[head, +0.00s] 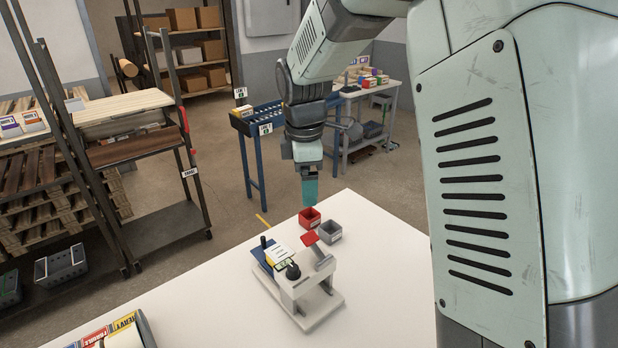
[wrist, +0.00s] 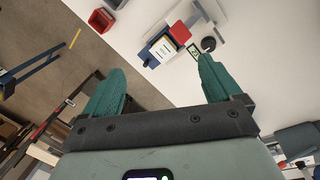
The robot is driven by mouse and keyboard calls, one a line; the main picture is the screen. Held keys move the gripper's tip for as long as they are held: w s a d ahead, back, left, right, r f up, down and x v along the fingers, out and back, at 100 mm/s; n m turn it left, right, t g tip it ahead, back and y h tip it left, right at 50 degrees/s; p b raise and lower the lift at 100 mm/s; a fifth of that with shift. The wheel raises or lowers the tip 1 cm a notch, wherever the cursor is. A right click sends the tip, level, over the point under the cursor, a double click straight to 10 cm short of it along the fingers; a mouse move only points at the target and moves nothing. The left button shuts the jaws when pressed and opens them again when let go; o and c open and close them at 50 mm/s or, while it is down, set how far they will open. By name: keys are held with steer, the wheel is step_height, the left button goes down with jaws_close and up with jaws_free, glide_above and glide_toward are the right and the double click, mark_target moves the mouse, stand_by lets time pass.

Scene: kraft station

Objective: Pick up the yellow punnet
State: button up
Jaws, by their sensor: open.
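I cannot make out a yellow punnet in either view. My gripper (head: 309,190) points down above the far edge of the white table, behind the small bins. In the wrist view my gripper (wrist: 162,70) has its two teal fingers spread apart, with nothing between them. A small red bin (head: 309,219) and a grey bin (head: 328,233) stand side by side on the table. The red bin also shows in the wrist view (wrist: 101,21), beyond the fingertips.
A white device (head: 305,286) with a red flap and black knob stands on the table (head: 215,310). A blue roller stand (head: 256,150) and a side table with colourful boxes (head: 371,80) stand behind.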

steer(key=w+a+f+n+g, duration=0.1)
steer(key=a+f+n, duration=0.25)
steer(key=f, duration=0.35)
steer(key=w+a+f+n+g, duration=0.1)
steer(key=a+f+n, duration=0.25)
steer(key=f, duration=0.35)
glide_toward(277, 254)
steer(key=s, duration=0.2)
steer(key=s+f, duration=0.1)
steer(key=shift+s+d+f, duration=0.1)
steer(key=shift+s+d, duration=0.1)
steer(key=shift+d, duration=0.2)
step_height(277, 254, down, 6)
steer(key=shift+w+r, duration=0.15)
